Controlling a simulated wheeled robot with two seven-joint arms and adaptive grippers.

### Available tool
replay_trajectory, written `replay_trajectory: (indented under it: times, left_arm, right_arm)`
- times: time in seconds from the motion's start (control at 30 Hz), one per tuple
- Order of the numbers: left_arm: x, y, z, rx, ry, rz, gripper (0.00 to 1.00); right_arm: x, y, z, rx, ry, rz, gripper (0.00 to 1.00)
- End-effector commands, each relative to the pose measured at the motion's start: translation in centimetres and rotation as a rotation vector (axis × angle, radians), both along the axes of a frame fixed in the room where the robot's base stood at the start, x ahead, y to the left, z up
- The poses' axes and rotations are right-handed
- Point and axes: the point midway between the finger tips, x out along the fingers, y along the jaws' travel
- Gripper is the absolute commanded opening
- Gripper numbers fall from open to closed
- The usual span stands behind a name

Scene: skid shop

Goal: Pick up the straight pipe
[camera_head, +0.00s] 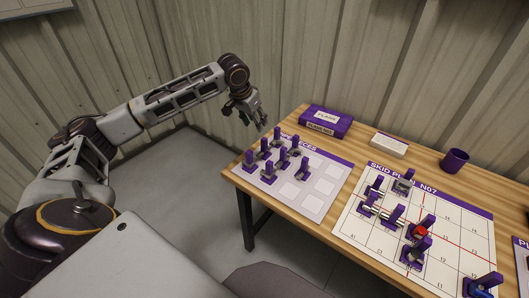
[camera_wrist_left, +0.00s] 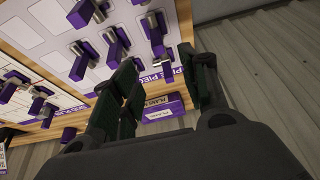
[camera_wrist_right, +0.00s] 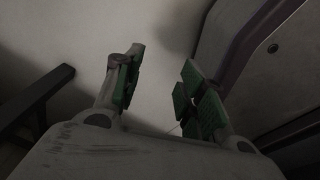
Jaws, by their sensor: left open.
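Several pieces with upright purple blocks (camera_head: 268,172) stand on the white pieces sheet (camera_head: 315,200) at the table's left end. I cannot tell for sure which of them is the straight pipe. In the left wrist view, purple-and-grey pieces (camera_wrist_left: 117,43) show metal pipe ends. My left gripper (camera_head: 254,112) is open and empty, above and beyond the back left edge of the table, apart from the pieces; its fingers also show in the left wrist view (camera_wrist_left: 165,85). My right gripper (camera_wrist_right: 158,90) is open and empty, over bare floor, away from the table.
The skid plan sheet (camera_head: 350,228) lies to the right with several pieces on it, one with a red part (camera_head: 420,232). A purple box (camera_head: 325,121), a white block (camera_head: 389,146) and a purple cup (camera_head: 455,161) stand along the back. A corrugated wall (camera_head: 290,60) rises behind the table.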

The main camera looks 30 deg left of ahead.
Motion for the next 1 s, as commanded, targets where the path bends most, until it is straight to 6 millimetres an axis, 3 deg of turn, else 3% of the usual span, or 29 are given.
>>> replay_trajectory:
  times: [0.23,0.53,0.77,1.0]
  left_arm:
    - [0.1,0.0,0.0,-0.006,-0.003,0.015,0.45]
    - [0.3,-0.1,-0.6,-0.008,-0.002,0.013,0.45]
    - [1.2,-0.2,-2.9,-0.007,-0.002,0.013,0.45]
    - [2.5,-0.2,-5.8,-0.007,-0.002,0.013,0.45]
  right_arm:
    - [-0.4,-0.6,0.0,-0.007,0.007,0.001,0.4]
    - [-0.8,0.4,-0.2,0.004,0.01,-0.002,0.4]
    - [-0.4,1.5,-0.2,0.016,0.005,-0.004,0.4]
    - [0.0,1.4,-0.3,0.014,0.004,-0.004,0.4]
